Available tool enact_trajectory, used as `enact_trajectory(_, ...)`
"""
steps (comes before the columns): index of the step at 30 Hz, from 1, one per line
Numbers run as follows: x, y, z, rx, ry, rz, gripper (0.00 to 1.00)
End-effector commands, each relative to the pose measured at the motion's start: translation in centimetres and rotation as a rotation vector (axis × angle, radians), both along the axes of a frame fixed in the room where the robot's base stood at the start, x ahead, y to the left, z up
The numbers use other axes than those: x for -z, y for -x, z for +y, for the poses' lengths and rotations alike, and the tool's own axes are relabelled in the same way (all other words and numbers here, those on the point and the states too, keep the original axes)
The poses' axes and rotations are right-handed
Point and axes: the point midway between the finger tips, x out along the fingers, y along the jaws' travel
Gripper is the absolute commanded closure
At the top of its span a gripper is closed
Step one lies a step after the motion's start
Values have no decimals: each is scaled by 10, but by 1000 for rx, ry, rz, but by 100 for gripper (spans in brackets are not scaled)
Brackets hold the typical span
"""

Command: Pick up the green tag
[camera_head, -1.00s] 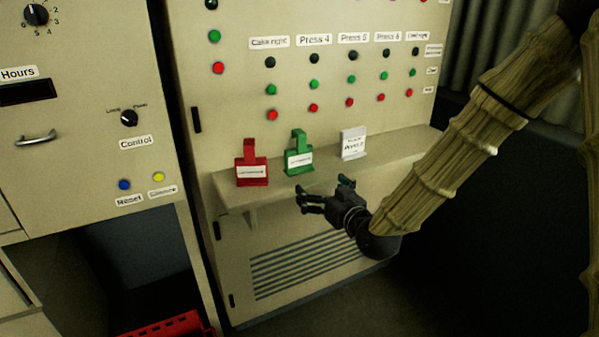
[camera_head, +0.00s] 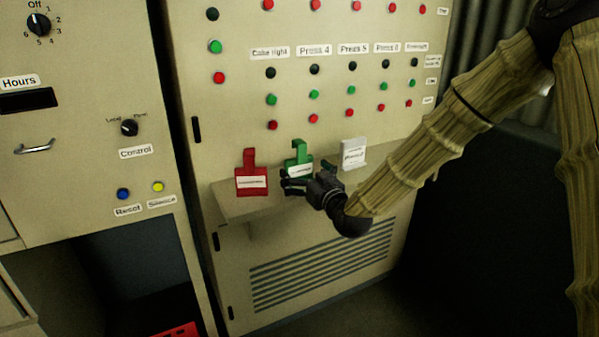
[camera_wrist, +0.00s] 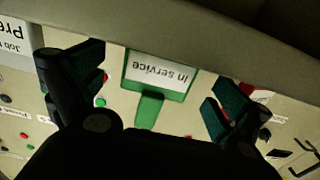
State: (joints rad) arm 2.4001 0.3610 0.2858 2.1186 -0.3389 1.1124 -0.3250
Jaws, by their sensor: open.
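The green tag (camera_head: 298,158) stands on the narrow shelf between the red tag and the white tag. Its lower part is partly hidden behind my gripper (camera_head: 284,186) in the head view. In the wrist view the green tag (camera_wrist: 157,83) appears upside down with a white "In service" label, between the two spread fingers of my gripper (camera_wrist: 155,90). My gripper is open and empty, in front of the tag. I cannot tell whether a finger touches it.
The red tag (camera_head: 251,174) stands to the left and the white tag (camera_head: 353,154) to the right on the shelf (camera_head: 232,207). The panel with buttons (camera_head: 330,20) rises behind. A red object (camera_head: 176,330) lies low at the bottom left.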

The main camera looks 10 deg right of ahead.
Motion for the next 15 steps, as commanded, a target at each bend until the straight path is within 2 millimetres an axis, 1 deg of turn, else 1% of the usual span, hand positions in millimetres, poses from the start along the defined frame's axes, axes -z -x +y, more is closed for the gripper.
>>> enact_trajectory(1,0,-7,2,1,1,-1,0)
enact_trajectory(3,0,-14,4,1,0,0,0)
enact_trajectory(6,0,-21,6,1,-1,0,0)
enact_trajectory(14,0,-23,8,0,-1,0,0)
enact_trajectory(15,0,-23,8,1,-1,0,2)
